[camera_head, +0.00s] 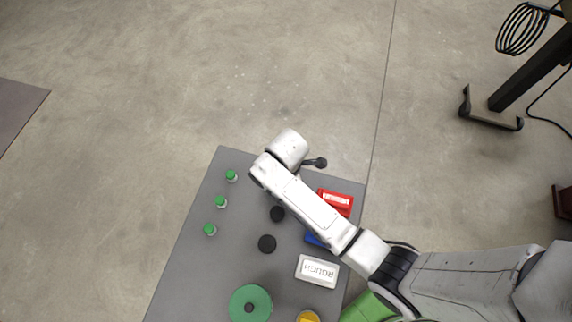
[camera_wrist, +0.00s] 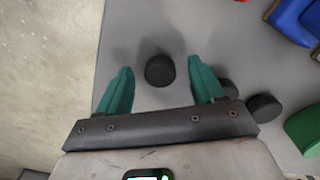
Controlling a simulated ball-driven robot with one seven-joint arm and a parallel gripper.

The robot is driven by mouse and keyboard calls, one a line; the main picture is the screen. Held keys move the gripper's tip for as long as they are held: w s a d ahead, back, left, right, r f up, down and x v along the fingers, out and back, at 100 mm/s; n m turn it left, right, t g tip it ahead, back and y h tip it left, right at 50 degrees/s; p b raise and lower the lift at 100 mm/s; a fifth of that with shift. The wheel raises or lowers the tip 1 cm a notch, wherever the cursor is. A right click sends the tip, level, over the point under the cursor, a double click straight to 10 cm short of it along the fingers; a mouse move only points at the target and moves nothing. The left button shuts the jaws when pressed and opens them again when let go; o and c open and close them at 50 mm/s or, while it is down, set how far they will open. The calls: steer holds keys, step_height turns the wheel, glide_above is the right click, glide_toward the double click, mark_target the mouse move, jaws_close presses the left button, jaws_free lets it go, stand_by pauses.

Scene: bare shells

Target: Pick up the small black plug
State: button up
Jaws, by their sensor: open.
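A small black plug (camera_wrist: 160,70) stands on the grey table (camera_head: 190,262) near its far edge. In the wrist view it is in the gap between the two teal fingers of my gripper (camera_wrist: 160,66), level with their tips, with space on both sides. The fingers are apart and hold nothing. How high they are above the table is hard to tell. In the head view my arm hides both this plug and my gripper. Two more black round pieces stand further along the row: a middle one (camera_head: 277,213), partly behind the right finger in the wrist view, and a wider one (camera_head: 267,243).
A green disc (camera_head: 250,303) continues the row. Several green-capped bottles (camera_head: 221,202) line the table's left side. A red bin (camera_head: 337,200), a blue bin (camera_head: 315,240) and a white labelled box (camera_head: 317,270) stand on the right. A yellow piece (camera_head: 308,316) is at the bottom.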

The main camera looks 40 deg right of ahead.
steer(key=shift+f, duration=0.2)
steer(key=c, duration=1.1)
